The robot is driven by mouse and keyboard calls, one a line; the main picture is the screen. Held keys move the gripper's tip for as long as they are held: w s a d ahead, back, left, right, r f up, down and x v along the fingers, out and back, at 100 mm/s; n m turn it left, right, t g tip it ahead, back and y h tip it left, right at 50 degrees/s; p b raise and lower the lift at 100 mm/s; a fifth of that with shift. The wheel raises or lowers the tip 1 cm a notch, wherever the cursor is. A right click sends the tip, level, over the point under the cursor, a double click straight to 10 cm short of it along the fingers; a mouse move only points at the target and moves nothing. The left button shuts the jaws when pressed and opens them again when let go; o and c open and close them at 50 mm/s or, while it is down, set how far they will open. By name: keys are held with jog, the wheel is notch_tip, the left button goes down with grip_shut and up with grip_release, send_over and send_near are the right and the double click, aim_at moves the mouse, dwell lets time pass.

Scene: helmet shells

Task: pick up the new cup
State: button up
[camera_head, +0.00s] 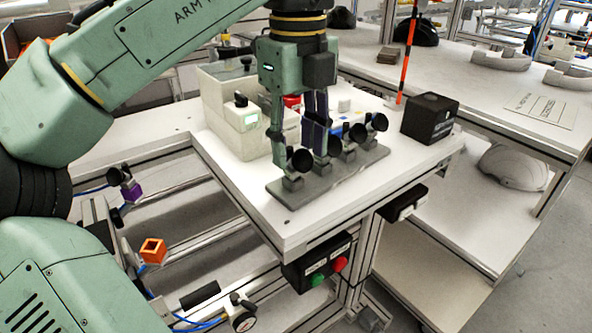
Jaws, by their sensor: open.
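A grey rack (333,180) on the white table holds a row of black suction cups on grey blocks. The cups are the nearest one (302,160), a second (334,145), a third (357,133) and the farthest (378,121). Which one is the new cup I cannot tell. My gripper (319,150) points down over the row with dark fingers, around the second cup's place. It is open. The fingers overlap the cups in the picture, so whether they touch one is unclear. Parts of the cups and blocks are hidden behind the fingers and my arm.
A black box (430,118) stands right of the rack, near an orange pole (409,55). A pale machine (233,115) stands left of it. A button box (318,265) hangs under the table's front edge. An orange block (152,251) and another black cup (114,176) are at left.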

aim_at(298, 151)
notch_tip(298, 151, down, 4)
jog(key=shift+w+r, duration=0.1)
jog(key=shift+c, duration=0.6)
grip_shut()
